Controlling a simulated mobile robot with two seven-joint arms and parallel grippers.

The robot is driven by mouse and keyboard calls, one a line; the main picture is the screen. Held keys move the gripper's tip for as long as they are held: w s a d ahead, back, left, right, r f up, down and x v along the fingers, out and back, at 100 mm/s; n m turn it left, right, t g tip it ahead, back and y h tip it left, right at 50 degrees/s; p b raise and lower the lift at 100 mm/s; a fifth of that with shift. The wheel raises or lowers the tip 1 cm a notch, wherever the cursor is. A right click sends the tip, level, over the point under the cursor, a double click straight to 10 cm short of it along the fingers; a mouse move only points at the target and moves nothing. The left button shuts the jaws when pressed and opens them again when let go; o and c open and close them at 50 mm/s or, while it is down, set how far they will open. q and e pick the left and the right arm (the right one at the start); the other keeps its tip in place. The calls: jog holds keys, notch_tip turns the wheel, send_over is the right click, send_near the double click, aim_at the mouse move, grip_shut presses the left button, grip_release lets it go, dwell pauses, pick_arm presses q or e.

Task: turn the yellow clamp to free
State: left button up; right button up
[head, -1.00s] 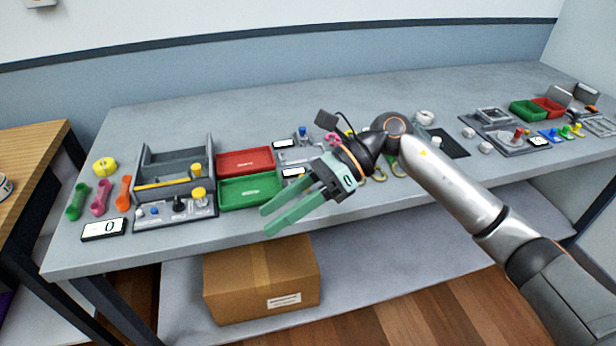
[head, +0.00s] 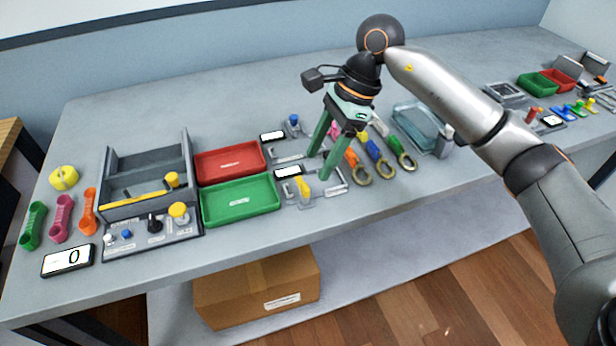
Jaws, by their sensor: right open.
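The yellow clamp (head: 303,187) shows as a small yellow handle, leaning, on a grey fixture beside the green tray. A white label plate (head: 288,171) stands just behind it. My right gripper (head: 318,167) is open and empty, its green fingers pointing down just to the right of the clamp and apart from it in the picture. How high the fingertips are above the bench I cannot tell. My left gripper is not in view.
A similar fixture with a blue handle (head: 294,120) stands behind. A red tray (head: 230,162) and a green tray (head: 240,200) lie to the left. Orange, blue and green ring-ended tools (head: 374,152) lie to the right. The bench front (head: 330,218) is clear.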

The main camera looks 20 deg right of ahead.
aim_at(306, 186)
jog(key=x, duration=0.6)
jog(key=shift+a+f, duration=0.15)
grip_shut()
dwell(0.4)
